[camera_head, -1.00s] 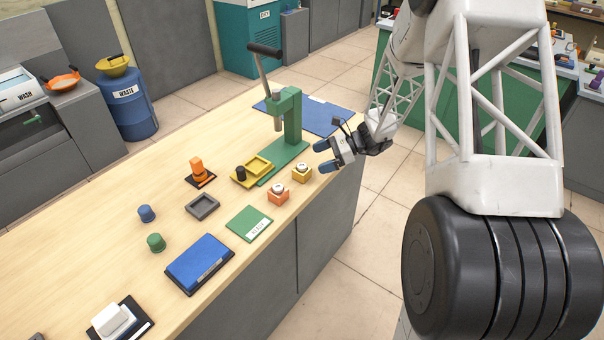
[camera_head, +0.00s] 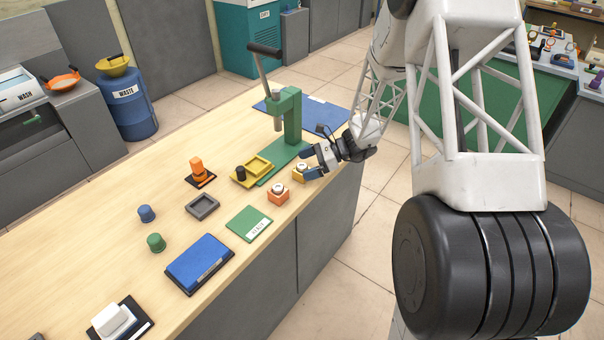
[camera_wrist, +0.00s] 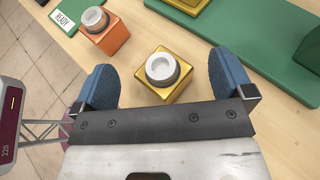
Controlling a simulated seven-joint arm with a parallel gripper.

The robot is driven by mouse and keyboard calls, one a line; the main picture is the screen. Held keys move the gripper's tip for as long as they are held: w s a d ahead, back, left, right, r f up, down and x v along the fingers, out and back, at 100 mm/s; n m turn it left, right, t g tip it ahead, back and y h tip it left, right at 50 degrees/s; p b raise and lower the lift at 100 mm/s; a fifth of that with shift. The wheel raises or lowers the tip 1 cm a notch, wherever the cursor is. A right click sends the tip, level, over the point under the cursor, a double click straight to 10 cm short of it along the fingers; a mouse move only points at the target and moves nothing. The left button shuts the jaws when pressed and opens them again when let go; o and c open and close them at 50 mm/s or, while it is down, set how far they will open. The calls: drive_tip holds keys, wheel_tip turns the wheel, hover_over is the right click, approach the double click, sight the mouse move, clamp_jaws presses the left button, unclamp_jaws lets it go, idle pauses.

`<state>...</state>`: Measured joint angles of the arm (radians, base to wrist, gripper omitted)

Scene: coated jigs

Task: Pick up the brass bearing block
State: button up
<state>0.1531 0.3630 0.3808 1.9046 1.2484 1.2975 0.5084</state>
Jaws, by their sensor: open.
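The brass bearing block (camera_head: 299,172) is a small gold-yellow block with a pale ring-shaped bearing on top. It stands on the wooden bench near the front edge. In the wrist view the brass block (camera_wrist: 153,89) lies between the two blue fingertips, with a gap on each side. My gripper (camera_head: 312,163) is open and close to the block, partly covering it in the head view. In the wrist view my gripper (camera_wrist: 163,82) holds nothing. An orange block (camera_head: 278,196) of the same shape stands beside it, also with a ring on top.
A green arbor press (camera_head: 290,125) stands behind the brass block, its base plate close by. A yellow tray (camera_head: 262,165) sits on the bench near it. A green READY mat (camera_head: 236,226) and a blue pad (camera_head: 199,262) lie along the front. Bare wood shows at left.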

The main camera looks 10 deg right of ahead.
drive_tip(key=shift+x, duration=1)
drive_tip(key=c, duration=1.1)
